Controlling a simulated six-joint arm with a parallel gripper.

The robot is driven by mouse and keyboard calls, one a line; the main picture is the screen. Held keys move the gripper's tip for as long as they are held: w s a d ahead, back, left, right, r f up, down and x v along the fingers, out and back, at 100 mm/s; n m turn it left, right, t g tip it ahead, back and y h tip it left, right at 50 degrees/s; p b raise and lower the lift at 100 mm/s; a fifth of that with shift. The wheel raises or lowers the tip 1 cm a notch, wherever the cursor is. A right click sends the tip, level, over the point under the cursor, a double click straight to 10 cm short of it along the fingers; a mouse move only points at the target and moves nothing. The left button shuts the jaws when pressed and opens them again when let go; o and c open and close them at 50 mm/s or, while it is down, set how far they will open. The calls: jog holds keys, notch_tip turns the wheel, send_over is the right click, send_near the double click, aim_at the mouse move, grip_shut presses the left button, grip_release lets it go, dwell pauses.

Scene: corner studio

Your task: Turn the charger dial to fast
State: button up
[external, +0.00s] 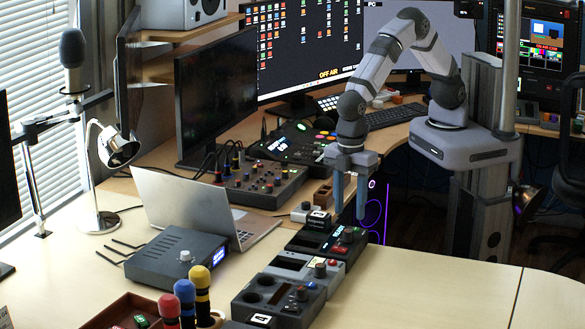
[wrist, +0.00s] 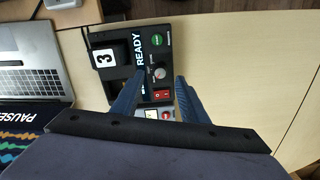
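The black charger (wrist: 112,73) in the wrist view has a white label with a 3, a READY display and a green button. Its grey dial (wrist: 159,73) lies between the fingertips in that view, below the green button and above a red switch (wrist: 162,95). The dial's pointer setting is too small to read. My gripper (wrist: 159,80) is open, with its two blue fingers apart and nothing held. In the external view my gripper (external: 350,208) points down above a dark unit with a lit display (external: 325,240). I cannot tell whether the fingers touch the dial.
The tabletop (external: 430,285) at front right is clear.

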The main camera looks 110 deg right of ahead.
aim_at(348, 231)
jog(key=shift+w+a+r+n, duration=0.3)
jog(key=shift+w+a+r, duration=0.05)
jog(key=shift+w+r, duration=0.45)
jog(key=shift+s+d+f+n, duration=0.1)
jog(key=shift+s+d+n, duration=0.1)
jog(key=shift+s+n, duration=0.3)
jog(key=shift+s+f+p, duration=0.1)
jog(key=shift+f+p, duration=0.75)
jog(key=shift+f, duration=2.8)
grip_shut()
